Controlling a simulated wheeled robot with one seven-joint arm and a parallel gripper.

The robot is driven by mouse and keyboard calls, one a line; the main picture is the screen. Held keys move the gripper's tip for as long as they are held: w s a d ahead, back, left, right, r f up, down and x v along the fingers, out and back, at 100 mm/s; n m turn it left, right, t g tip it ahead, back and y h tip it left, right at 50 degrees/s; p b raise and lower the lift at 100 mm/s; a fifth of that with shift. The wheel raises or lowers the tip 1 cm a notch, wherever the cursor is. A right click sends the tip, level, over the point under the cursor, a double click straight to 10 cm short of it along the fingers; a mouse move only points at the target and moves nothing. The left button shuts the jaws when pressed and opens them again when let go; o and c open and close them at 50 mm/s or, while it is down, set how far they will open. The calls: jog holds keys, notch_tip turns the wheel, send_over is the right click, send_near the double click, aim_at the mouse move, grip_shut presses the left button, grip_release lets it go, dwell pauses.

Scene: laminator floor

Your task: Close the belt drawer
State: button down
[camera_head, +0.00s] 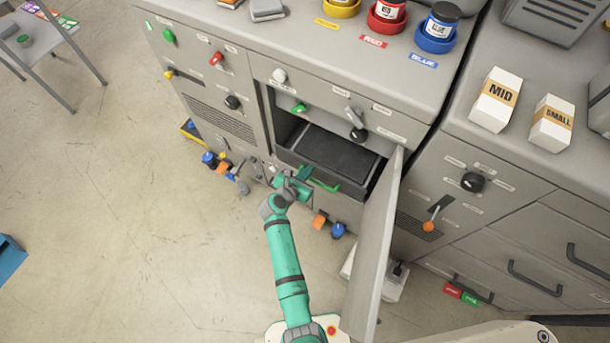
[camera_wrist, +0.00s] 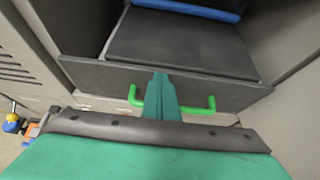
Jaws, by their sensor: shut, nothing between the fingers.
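The belt drawer (camera_head: 332,154) is a dark tray in an open compartment of the grey machine. It is partly pulled out. Its dark front panel (camera_wrist: 90,74) with a green bar handle (camera_wrist: 205,104) shows in the wrist view. The handle (camera_head: 326,186) also shows in the head view. My green gripper (camera_head: 308,174) is at the drawer front, by the left part of the handle. In the wrist view the gripper fingers (camera_wrist: 160,92) are shut together in front of the panel, between the ends of the handle. Whether they touch the panel I cannot tell.
A grey door (camera_head: 375,245) stands swung open to the right of the compartment, close to my arm. Knobs and levers line the machine front. Boxes marked MID (camera_head: 495,98) and SMALL (camera_head: 551,123) stand on the right counter.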

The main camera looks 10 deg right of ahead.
aim_at(325, 148)
jog(key=shift+d, duration=0.1)
jog(key=w+d, duration=0.4)
jog(key=w, duration=0.1)
jog(key=w+d, duration=0.2)
jog(key=shift+w, duration=0.25)
jog(key=shift+w+d+r, duration=0.1)
jog(key=shift+w+r, duration=0.05)
jog(key=shift+r, duration=0.05)
